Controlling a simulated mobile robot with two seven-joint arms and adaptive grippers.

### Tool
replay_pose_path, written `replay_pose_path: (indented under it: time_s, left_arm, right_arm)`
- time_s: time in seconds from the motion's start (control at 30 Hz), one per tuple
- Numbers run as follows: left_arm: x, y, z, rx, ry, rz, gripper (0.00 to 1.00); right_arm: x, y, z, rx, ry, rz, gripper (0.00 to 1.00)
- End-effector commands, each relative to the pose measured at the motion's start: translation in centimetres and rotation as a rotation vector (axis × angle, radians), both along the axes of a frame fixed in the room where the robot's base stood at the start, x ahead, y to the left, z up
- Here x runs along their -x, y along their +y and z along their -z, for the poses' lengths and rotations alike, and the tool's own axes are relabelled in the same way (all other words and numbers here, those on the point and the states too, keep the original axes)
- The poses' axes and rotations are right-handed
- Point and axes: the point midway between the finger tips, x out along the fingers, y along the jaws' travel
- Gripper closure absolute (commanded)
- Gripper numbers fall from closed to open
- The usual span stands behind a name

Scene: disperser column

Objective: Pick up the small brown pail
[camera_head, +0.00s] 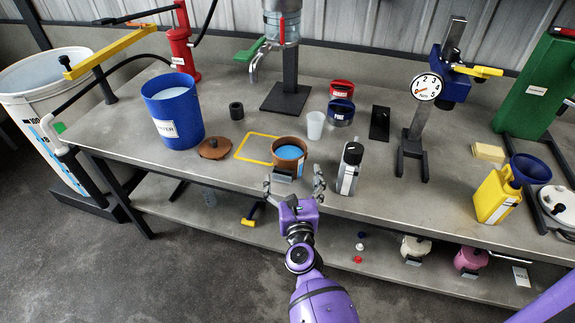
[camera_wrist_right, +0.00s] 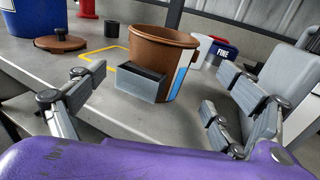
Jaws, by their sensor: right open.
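The small brown pail (camera_head: 290,164) stands upright near the front edge of the bench, with blue showing inside it in the head view. In the right wrist view the pail (camera_wrist_right: 150,52) has a grey block-like handle (camera_wrist_right: 142,84) on its near side and a blue strip on its right side. My right gripper (camera_head: 294,184) is open and empty, just in front of the pail at the bench edge. In the right wrist view its fingers are spread left and right of the handle, apart from it. My left gripper is not in view.
A brown lid (camera_head: 214,149) and a yellow square outline (camera_head: 243,158) lie left of the pail. A grey bottle (camera_head: 350,168) stands close to its right, and a white cup (camera_head: 315,125) is behind. A blue bucket (camera_head: 174,115) stands further left.

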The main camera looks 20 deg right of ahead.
Motion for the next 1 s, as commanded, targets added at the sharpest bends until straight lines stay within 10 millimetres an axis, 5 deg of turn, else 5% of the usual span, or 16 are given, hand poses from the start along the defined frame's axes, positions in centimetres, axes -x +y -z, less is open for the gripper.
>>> replay_pose_path:
  time_s: [0.5, 0.77, 1.0]
  left_arm:
    - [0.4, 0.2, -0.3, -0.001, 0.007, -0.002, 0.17]
    - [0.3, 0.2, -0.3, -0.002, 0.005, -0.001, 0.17]
    - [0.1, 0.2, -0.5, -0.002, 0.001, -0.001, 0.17]
  right_arm:
    - [-6.5, -1.3, -0.2, 0.006, -0.002, -0.003, 0.08]
    - [-6.8, -1.4, -0.1, 0.005, 0.000, -0.002, 0.08]
    - [-6.8, -1.4, -0.1, 0.006, 0.000, -0.002, 0.37]
